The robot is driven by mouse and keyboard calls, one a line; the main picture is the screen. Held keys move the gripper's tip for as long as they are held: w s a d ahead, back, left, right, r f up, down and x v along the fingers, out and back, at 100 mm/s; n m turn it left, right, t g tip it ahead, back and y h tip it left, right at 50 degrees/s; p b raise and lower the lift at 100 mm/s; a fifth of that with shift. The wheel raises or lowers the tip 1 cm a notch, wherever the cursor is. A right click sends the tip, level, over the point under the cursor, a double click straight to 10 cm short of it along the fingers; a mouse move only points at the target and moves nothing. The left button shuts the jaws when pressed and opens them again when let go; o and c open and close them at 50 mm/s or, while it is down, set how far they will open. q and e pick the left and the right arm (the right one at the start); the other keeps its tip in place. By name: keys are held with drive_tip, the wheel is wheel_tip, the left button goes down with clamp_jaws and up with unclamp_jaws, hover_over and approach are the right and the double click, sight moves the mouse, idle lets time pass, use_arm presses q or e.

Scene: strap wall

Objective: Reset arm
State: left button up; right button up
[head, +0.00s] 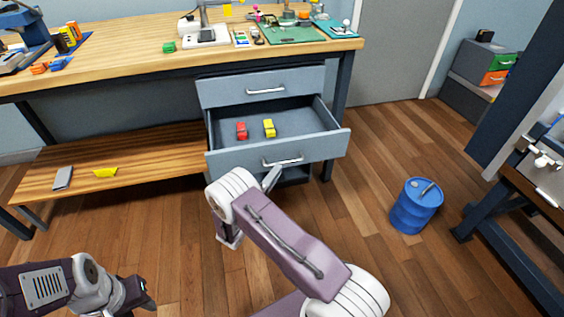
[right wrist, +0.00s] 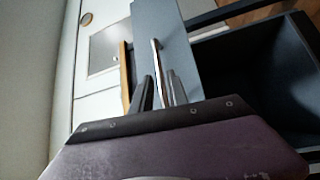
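The lower drawer (head: 225,165) of the grey drawer unit is pulled out, with a red toy car (head: 242,131) and a yellow toy car (head: 269,128) inside. My right gripper (head: 273,177) is at its front, close to the metal handle (head: 283,161), and is partly hidden by my own wrist. In the right wrist view the two dark fingers (right wrist: 160,85) stand apart, with a metal handle (right wrist: 157,60) running between them; contact cannot be made out. My left gripper (head: 146,291) is low at the left, away from the furniture, its fingers unclear.
The upper drawer (head: 262,87) is shut. The workbench top (head: 130,45) holds tools and small parts. A wooden lower shelf (head: 140,155) carries a yellow piece (head: 105,173) and a grey block (head: 63,178). A blue drum (head: 416,207) stands on the open floor at right.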

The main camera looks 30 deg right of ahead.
drive_tip(key=v, duration=0.3)
drive_tip(key=shift+s+a+p, duration=0.25)
drive_tip(key=shift+a+p, duration=0.05)
drive_tip(key=shift+d, duration=0.15)
